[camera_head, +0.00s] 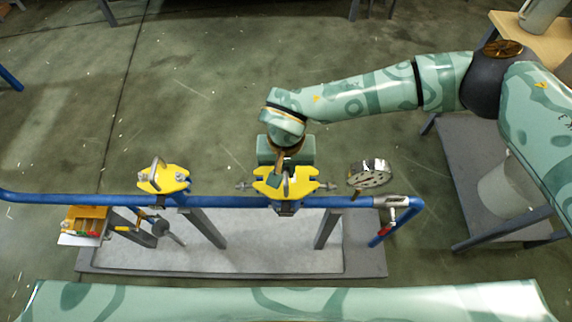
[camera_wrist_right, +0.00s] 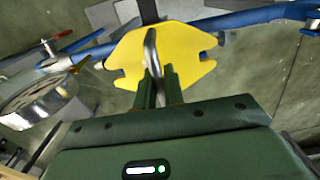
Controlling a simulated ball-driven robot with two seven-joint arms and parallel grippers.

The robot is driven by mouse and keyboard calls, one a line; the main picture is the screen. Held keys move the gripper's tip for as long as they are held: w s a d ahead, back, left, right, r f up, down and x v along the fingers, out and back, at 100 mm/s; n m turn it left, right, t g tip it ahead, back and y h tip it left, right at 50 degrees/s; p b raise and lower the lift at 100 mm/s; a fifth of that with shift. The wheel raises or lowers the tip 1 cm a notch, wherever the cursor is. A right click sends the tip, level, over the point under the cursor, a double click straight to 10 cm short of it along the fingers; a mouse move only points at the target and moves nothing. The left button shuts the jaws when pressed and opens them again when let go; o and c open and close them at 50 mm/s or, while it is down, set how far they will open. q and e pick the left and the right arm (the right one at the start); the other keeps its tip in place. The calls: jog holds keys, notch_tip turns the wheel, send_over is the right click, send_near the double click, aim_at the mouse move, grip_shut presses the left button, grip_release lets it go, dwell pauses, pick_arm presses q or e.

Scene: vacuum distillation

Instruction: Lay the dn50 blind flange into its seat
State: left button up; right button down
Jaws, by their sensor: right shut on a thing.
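The blind flange, a yellow plate (camera_head: 300,184) with notched ends, is at the middle of the blue pipe, directly below my right gripper (camera_head: 280,175). In the right wrist view the yellow plate (camera_wrist_right: 185,45) has a grey metal bow handle (camera_wrist_right: 151,45) standing on it. My right gripper (camera_wrist_right: 160,88) is shut on this handle. The seat under the plate is mostly hidden by it, so I cannot tell whether the plate rests flat there or is slightly raised. Bolts stick out on both sides of it (camera_head: 328,186). My left gripper is out of view.
A second yellow plate with a handle (camera_head: 155,183) sits on the pipe at the left. A round gauge (camera_head: 370,175) stands right of the flange. The blue pipe (camera_head: 100,200) runs across the stand's grey base (camera_head: 250,260). An orange box (camera_head: 88,215) hangs at the left.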

aim_at(286, 168)
jog(key=c, duration=1.4)
grip_release()
jog(key=shift+c, duration=0.2)
jog(key=shift+o, duration=0.2)
jog(key=shift+f, duration=0.1)
notch_tip(286, 168, up, 16)
jog(key=p, duration=0.3)
jog(key=shift+r, duration=0.25)
